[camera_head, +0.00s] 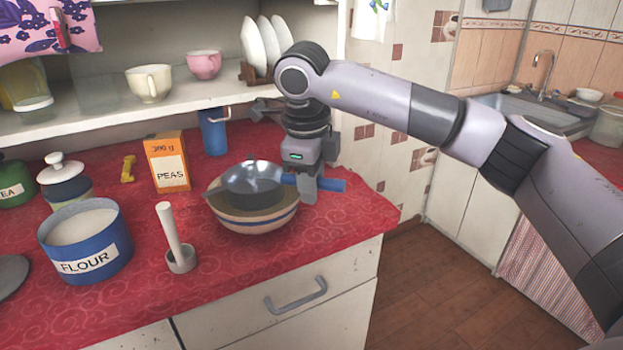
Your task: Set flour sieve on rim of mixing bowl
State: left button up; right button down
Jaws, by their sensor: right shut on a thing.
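The striped cream and blue mixing bowl (255,222) stands on the red oilcloth near the counter's front edge. The flour sieve (252,182), grey with a blue handle, is over the bowl's mouth, its handle pointing right. My right gripper (308,188) comes down from above at the bowl's right side and is shut on the sieve's handle. I cannot tell whether the sieve touches the rim or hangs just above it. The sieve hides most of the bowl's inside. My left gripper is not in view.
A blue flour tin (88,250), a white-handled upright tool in a small grey cup (180,258) and an orange peas box (167,163) stand left of the bowl. A blue mug (214,135) is behind. Cups and plates fill the shelf (110,115) above.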

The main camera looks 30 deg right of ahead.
dwell(0.3)
jog(key=shift+f+b, duration=0.5)
jog(key=shift+f, duration=0.25)
jog(key=c, duration=0.8)
grip_release()
jog(key=shift+r, duration=0.1)
